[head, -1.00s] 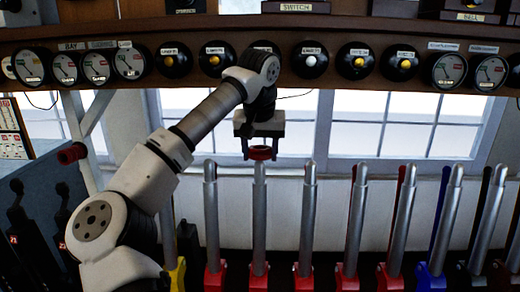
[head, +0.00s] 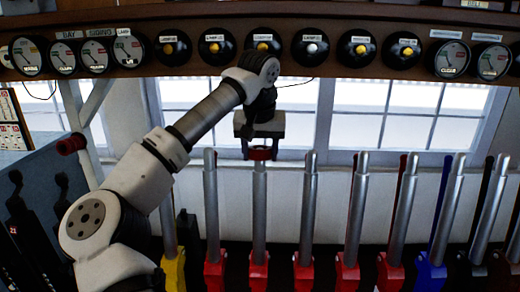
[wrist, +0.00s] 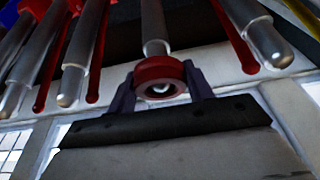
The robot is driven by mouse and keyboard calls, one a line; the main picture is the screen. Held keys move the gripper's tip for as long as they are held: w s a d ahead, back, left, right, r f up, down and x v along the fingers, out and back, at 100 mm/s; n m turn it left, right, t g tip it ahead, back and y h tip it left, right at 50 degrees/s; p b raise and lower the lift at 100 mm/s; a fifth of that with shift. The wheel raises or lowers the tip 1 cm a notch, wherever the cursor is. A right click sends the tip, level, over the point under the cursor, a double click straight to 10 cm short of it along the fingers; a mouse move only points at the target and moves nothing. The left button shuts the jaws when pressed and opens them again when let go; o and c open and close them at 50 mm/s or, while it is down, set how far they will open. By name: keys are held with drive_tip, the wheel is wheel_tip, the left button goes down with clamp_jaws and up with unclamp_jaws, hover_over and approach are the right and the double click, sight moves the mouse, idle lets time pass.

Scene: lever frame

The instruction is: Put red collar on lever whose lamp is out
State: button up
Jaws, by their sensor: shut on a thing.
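My gripper (head: 262,150) is shut on the red collar (head: 262,154), which is held level at the top of a red-based lever (head: 259,215). In the wrist view the red collar (wrist: 150,70) sits between the fingers, and the lever's pale rounded tip shows in its hole. The collar appears to be around the very tip; how far down is hard to tell. The lamp that looks white and unlit (head: 310,47) is in the row above, over the lever just to the right (head: 307,215). The lamp above the collar's lever (head: 263,43) glows yellow.
Several upright levers stand close on both sides of my gripper. The other lamps, such as one at the right (head: 358,48), glow yellow. A red cylinder (head: 71,143) sticks out of the blue-grey panel (head: 50,170) at the left. The lamp shelf runs above my arm.

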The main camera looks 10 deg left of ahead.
sight(260, 150)
drive_tip(key=shift+s+f+b, duration=0.15)
drive_tip(key=shift+f+b, duration=0.3)
drive_tip(key=shift+f, duration=0.45)
drive_tip(key=o, duration=1.2)
drive_tip(key=shift+c, duration=0.2)
drive_tip(key=shift+r, duration=0.1)
drive_tip(key=shift+p+v, duration=1.65)
drive_tip(key=shift+v, duration=2.8)
